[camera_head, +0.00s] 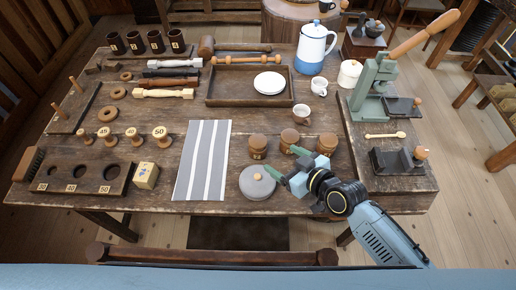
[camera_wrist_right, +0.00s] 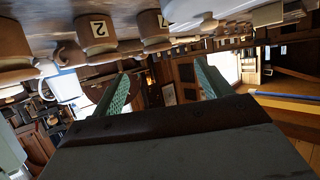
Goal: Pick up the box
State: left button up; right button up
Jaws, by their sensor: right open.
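A small pale yellow box (camera_head: 146,175) with dark markings stands at the left front of the table, beside the dark board with round holes (camera_head: 57,186). My right gripper (camera_head: 284,162) is open, with its green fingers spread, at the right front of the table. It is well to the right of the box, with the striped cloth between them. In the right wrist view its two fingers (camera_wrist_right: 163,75) are apart with nothing held between them. The box does not show in that view. My left gripper is not in view.
A grey round lid (camera_head: 257,182) and several lidded wooden jars (camera_head: 257,146) sit close to my right gripper. The striped cloth (camera_head: 203,160) lies flat. Numbered wooden knobs (camera_head: 160,136) stand behind the box. A tray (camera_head: 224,93) holds white plates. A green press (camera_head: 372,88) stands at the right.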

aim_at(264, 145)
jog(key=b+x, duration=0.4)
jog(key=x, duration=0.3)
jog(key=shift+w+a+f+b, duration=0.2)
jog(key=shift+w+a+b, duration=0.15)
jog(key=shift+w+b, duration=0.15)
jog(key=b+x, duration=0.3)
jog(key=x, duration=0.1)
jog(key=shift+w+d, duration=0.15)
jog(key=shift+d, duration=0.05)
jog(key=shift+w+a+f+b, duration=0.1)
jog(key=shift+w+f+b, duration=0.05)
jog(key=shift+b, duration=0.2)
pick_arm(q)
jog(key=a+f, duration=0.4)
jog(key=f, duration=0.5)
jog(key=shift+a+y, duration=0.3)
pick_arm(e)
jog(key=shift+w, duration=0.1)
jog(key=c, duration=1.1)
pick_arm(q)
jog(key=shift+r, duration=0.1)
